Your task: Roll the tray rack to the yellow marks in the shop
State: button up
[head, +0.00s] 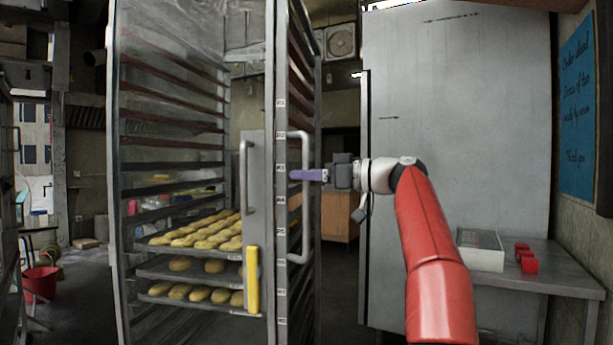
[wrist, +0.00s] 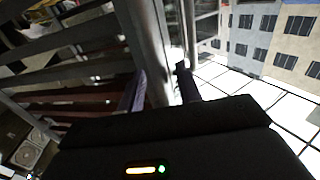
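The tall metal tray rack (head: 114,190) fills the left middle of the head view and stands upright, with trays of pale buns (head: 205,237) on its lower levels. A light looped handle (head: 305,220) is on its right side. My gripper (head: 303,175) is level with the handle's upper half, its purple fingers crossing the bar. In the wrist view, the gripper's two fingers (wrist: 160,88) are apart, with an upright metal bar between them. A small gap seems to show by the right finger, so the grip looks open around the bar. No yellow floor marks are visible.
A large grey metal panel (head: 460,130) stands right of the rack. A metal side table (head: 545,270) holds a white box (head: 480,250) and small red items (head: 526,259). A red bucket (head: 41,282) is on the floor at left. Dark floor shows between rack and panel.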

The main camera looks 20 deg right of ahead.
jog(key=v, duration=0.7)
jog(key=shift+d+b, duration=0.2)
jog(key=shift+b, duration=0.15)
jog(key=shift+s+a, duration=0.1)
jog(key=shift+s, duration=0.1)
